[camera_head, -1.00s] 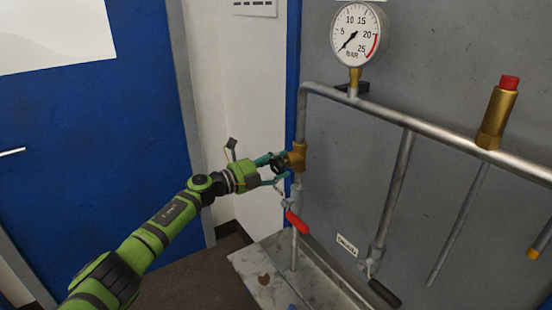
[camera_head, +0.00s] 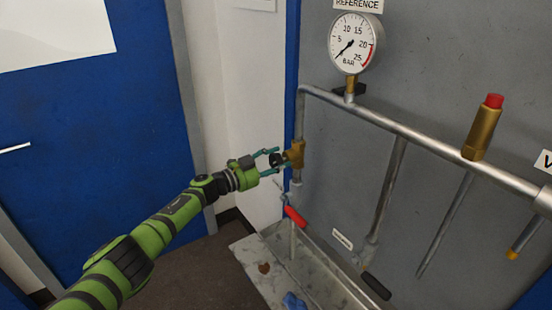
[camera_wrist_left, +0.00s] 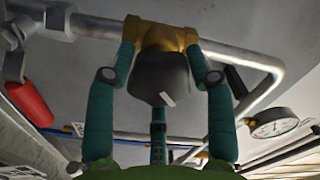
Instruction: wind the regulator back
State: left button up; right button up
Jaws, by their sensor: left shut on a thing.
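The regulator is a brass body (camera_head: 295,152) on the upright pipe at the left end of the pipework, with a dark knob facing my left arm. In the left wrist view the knob (camera_wrist_left: 160,76) sits between the teal fingers, below the brass body (camera_wrist_left: 160,35), and bears a white mark low on its face. My left gripper (camera_head: 275,161) is shut on this knob; its fingers lie along both sides. The gauge (camera_head: 355,44) above has its needle at the low end of the scale. My right gripper is out of view.
A red-handled valve (camera_head: 295,216) hangs just below the regulator. A black-handled valve (camera_head: 375,286) is lower right. A brass fitting with a red cap (camera_head: 482,128) stands on the sloping pipe. A grey tray (camera_head: 250,249) lies beneath. Room left of the pipework is free.

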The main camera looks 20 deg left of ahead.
pick_arm(q)
jog(key=n, duration=0.2)
jog(key=n+p, duration=0.1)
jog(key=n, duration=0.1)
jog(key=shift+w+a+r, duration=0.1)
jog(key=shift+a+r, duration=0.05)
jog(key=shift+a, duration=0.1)
jog(key=n, duration=0.1)
jog(key=n+p, duration=0.1)
jog(key=n, duration=0.1)
jog(key=shift+d+f, duration=0.1)
jog(key=shift+f, duration=0.15)
jog(key=shift+d+f+n, duration=0.1)
jog(key=shift+f+n, duration=0.15)
jog(key=shift+n, duration=1.05)
jog(key=shift+s, duration=0.2)
jog(key=shift+d+f, duration=0.1)
jog(key=shift+f, duration=0.15)
jog(key=o, duration=1.2)
jog(key=shift+w, duration=0.15)
jog(key=shift+r, duration=0.1)
jog(key=shift+r, duration=0.1)
